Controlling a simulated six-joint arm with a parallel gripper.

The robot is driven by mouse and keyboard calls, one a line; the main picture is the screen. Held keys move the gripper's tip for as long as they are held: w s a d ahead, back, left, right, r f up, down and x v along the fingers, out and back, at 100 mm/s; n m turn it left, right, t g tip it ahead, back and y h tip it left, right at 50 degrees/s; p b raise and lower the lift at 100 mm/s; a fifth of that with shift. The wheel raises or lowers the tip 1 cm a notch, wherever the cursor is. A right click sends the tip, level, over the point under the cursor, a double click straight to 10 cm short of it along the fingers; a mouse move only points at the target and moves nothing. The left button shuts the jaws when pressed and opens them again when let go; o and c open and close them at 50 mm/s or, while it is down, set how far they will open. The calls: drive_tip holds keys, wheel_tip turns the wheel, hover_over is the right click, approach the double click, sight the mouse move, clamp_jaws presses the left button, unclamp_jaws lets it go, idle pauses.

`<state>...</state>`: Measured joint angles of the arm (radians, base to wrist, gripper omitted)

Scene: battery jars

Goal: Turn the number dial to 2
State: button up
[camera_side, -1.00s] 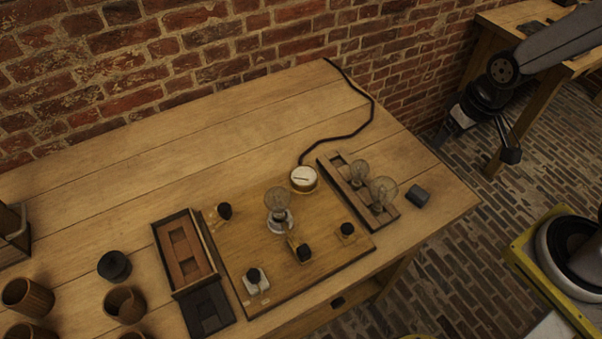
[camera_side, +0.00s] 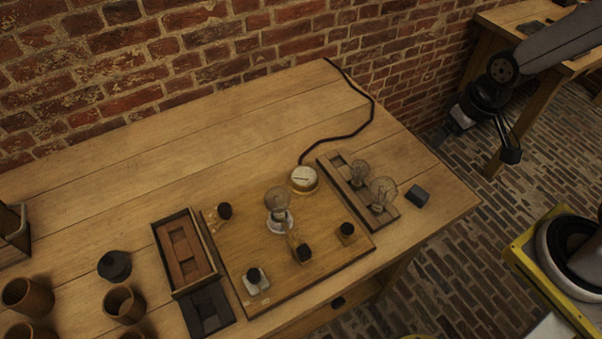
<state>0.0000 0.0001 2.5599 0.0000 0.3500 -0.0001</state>
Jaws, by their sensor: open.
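A wooden board (camera_side: 240,235) on the bench carries several small black knobs and a clear bulb (camera_side: 278,200) on a round holder. One black knob (camera_side: 254,275) sits on a small pale plate at the front left of the board. Others are a back-left knob (camera_side: 224,211), a front-middle knob (camera_side: 304,252) and a right knob (camera_side: 347,229). Their markings are too small to read, so I cannot tell which is the number dial. My gripper (camera_side: 446,133) is open and empty, beyond the bench's right edge, well apart from the board.
A round white-faced gauge (camera_side: 304,178) with a black cable stands at the board's back. Right of it are a bulb rack (camera_side: 345,185) and a dark block (camera_side: 418,196). Left are a two-part tray (camera_side: 162,250), a black lid (camera_side: 114,265) and several brown jars (camera_side: 124,305).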

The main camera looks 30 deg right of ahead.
drive_tip(key=w+a+n, duration=0.5)
drive_tip(key=w+a, duration=0.2)
drive_tip(key=w, duration=0.3)
drive_tip(key=n+g, duration=0.3)
drive_tip(key=n, duration=1.2)
hover_over(224, 207)
drive_tip(key=f, duration=0.8)
drive_tip(key=shift+d+f, duration=0.1)
drive_tip(key=shift+d, duration=0.1)
drive_tip(key=shift+s+a+f, duration=0.1)
drive_tip(key=shift+a, duration=0.2)
drive_tip(key=shift+f, duration=3.9)
